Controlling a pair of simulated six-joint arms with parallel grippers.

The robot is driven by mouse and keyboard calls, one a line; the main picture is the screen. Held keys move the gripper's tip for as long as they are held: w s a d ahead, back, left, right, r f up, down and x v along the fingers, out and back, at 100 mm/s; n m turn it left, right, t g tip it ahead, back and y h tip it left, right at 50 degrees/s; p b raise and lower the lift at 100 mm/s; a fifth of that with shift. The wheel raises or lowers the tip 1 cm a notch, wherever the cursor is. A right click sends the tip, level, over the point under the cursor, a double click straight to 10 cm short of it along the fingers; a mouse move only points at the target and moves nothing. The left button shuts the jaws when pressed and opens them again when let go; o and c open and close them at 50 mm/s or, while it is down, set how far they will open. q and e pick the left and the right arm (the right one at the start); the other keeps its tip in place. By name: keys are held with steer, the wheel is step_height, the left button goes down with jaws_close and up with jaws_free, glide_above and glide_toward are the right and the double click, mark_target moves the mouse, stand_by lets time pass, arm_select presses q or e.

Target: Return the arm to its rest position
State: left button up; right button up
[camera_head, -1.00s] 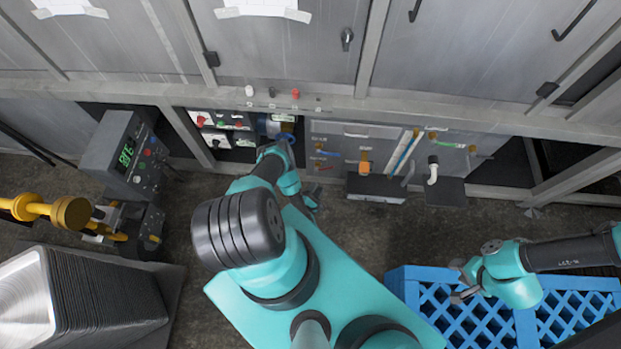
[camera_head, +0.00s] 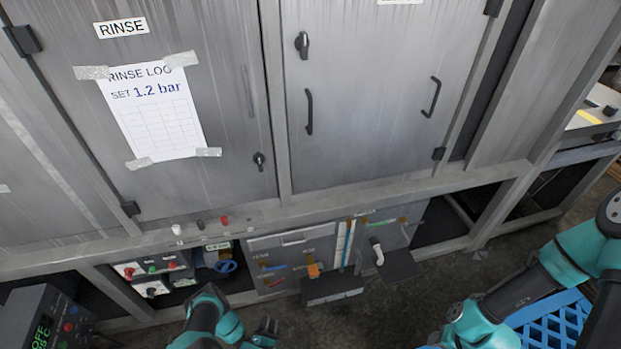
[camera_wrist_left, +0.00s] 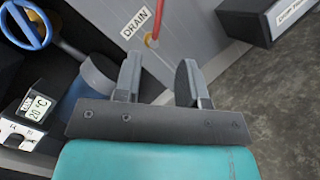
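My left arm (camera_head: 210,318) comes up from the bottom edge of the head view, in front of the low valve panel. Its gripper (camera_head: 266,328) is at the bottom edge. In the left wrist view the two fingers (camera_wrist_left: 160,82) stand apart with nothing between them. Beyond them is a grey panel with a DRAIN label (camera_wrist_left: 136,22) and a red handle (camera_wrist_left: 156,22); the fingers look clear of it. My right arm (camera_head: 570,262) is at the lower right of the head view. Its gripper is largely cut off by the bottom edge.
A blue valve wheel (camera_head: 226,267) and a switch box (camera_head: 150,276) sit left of the valve panel (camera_head: 290,245). A control box (camera_head: 40,318) reading OFF stands at lower left. A blue crate (camera_head: 560,322) lies under my right arm. Cabinet doors (camera_head: 375,90) fill the back.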

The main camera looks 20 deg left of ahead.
arm_select(q)
steer(key=w+d+r+m+g+h, duration=0.1)
steer(key=w+r+m+g+h, duration=0.65)
steer(key=w+r+m, duration=0.65)
steer(key=s+d+r+m+g, duration=0.3)
steer(key=r+m, duration=0.1)
steer(key=r, duration=0.3)
steer(key=s+d+r+m+g, duration=0.3)
steer(key=s+r+m+g, duration=0.1)
steer(key=r, duration=0.4)
steer(key=s+d+r+m+g, duration=0.3)
steer(key=s+r+m, duration=0.1)
steer(key=r, duration=0.4)
steer(key=shift+s+d+h, duration=0.15)
steer(key=shift+d+h, duration=0.05)
steer(key=shift+h, duration=0.15)
